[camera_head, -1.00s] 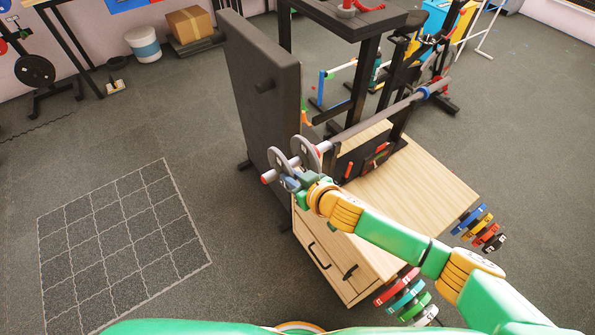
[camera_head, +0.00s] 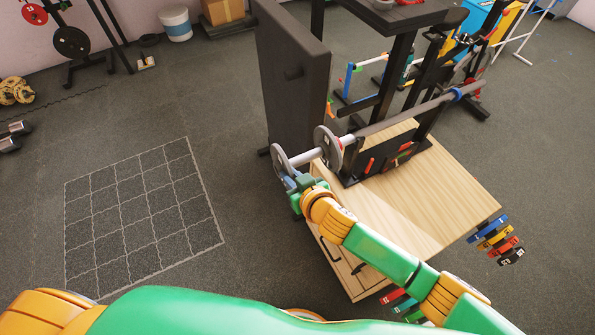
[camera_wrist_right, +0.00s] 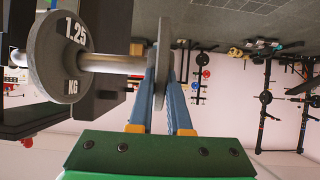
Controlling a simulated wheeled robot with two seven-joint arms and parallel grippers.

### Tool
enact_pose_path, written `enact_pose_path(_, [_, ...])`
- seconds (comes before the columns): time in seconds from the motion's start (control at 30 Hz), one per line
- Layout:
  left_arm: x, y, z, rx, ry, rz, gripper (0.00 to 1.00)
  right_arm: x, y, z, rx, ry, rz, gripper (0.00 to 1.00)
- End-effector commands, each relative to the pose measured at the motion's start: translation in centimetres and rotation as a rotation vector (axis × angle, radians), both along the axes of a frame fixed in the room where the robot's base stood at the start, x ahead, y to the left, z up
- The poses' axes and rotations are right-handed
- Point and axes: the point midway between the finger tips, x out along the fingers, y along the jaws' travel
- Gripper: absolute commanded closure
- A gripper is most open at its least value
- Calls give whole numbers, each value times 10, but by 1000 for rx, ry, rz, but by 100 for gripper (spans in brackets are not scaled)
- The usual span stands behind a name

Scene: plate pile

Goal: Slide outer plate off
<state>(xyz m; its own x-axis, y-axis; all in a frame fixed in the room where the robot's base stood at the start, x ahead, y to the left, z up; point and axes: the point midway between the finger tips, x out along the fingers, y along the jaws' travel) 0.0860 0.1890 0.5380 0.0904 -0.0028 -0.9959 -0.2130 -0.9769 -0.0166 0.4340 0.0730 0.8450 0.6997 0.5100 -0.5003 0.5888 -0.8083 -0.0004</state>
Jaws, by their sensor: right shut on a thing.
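A barbell (camera_head: 395,118) rests with its sleeve toward the left and carries two grey plates. The inner plate (camera_head: 328,146) is on the sleeve; in the right wrist view the inner plate (camera_wrist_right: 58,57) reads 1.25 KG. The outer plate (camera_head: 280,160) is at the sleeve's left end, apart from the inner one. My right gripper (camera_head: 291,181) is shut on the outer plate's lower rim. In the right wrist view the outer plate (camera_wrist_right: 164,55) is edge-on between the blue fingers. Whether the sleeve tip is still inside its hole is hidden. My left gripper is not in view.
A dark upright pad (camera_head: 290,75) stands behind the sleeve. The floor on the left, with a marked grid (camera_head: 145,215), is clear.

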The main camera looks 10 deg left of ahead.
Motion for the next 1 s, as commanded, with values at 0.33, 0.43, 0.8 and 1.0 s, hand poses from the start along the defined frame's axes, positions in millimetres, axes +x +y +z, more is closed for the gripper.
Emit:
enact_pose_path(0.33, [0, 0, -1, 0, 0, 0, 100, -12, 18, 2, 6, -2, 2, 100])
enact_pose_path(0.43, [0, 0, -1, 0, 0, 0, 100, -15, 22, 2, 6, -3, 2, 100])
enact_pose_path(0.8, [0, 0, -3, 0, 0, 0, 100, -26, 38, 3, 7, -5, 1, 100])
enact_pose_path(1.0, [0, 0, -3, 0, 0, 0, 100, -27, 39, 4, 5, -5, 0, 100])
